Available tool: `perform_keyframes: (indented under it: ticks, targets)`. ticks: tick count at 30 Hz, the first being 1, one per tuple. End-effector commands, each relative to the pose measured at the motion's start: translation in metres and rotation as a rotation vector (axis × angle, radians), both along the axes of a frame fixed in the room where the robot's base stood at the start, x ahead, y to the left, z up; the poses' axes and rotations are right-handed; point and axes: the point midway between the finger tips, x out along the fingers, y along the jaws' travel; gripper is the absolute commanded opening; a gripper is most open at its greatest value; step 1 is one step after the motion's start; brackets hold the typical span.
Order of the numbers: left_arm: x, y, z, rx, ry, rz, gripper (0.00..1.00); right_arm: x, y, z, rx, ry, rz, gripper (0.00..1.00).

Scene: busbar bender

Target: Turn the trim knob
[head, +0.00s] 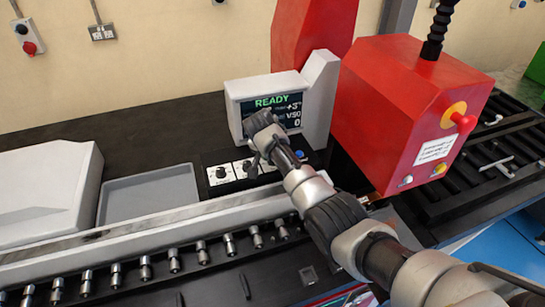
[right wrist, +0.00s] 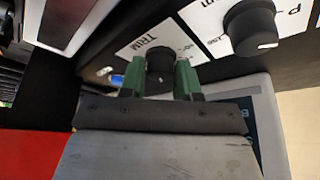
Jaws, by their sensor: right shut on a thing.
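The trim knob (right wrist: 160,62) is a dark round knob beside a white label reading TRIM in the right wrist view. My right gripper (right wrist: 159,77) has its green fingers on either side of the knob and is shut on it. In the head view my right arm reaches in from the lower right, and the gripper (head: 257,158) is at the control panel (head: 232,188) below the display (head: 272,112). The gripper hides the trim knob there. The display reads READY in green, with smaller values below. My left gripper is not in view.
Another black knob (right wrist: 249,27) sits close beside the gripped one. Two knobs show left of the gripper in the head view. A red machine head (head: 400,115) with a red button stands at right. A grey tray (head: 150,195) is empty. A row of rollers (head: 145,268) lies in front.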

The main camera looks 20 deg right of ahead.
Motion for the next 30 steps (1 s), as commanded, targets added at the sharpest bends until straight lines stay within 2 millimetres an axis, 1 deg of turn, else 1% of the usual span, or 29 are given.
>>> perform_keyframes:
  ticks: [9,23,24,28,30]
  targets:
    - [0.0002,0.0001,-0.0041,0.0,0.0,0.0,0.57,0.0009,0.0008,0.0007,0.001,-0.002,-0.093,0.08]
    - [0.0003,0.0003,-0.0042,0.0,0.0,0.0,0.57,0.0007,0.0005,0.0007,0.001,-0.002,-0.106,0.08]
    - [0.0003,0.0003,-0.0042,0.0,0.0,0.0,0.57,0.0007,0.0005,0.0007,0.001,-0.002,-0.106,0.35]
    - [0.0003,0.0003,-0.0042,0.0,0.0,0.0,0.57,0.0006,0.0004,0.0006,0.001,-0.001,-0.105,0.55]
    - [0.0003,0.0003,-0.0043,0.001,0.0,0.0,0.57,0.0006,0.0004,0.0005,0.0,0.0,-0.106,0.55]
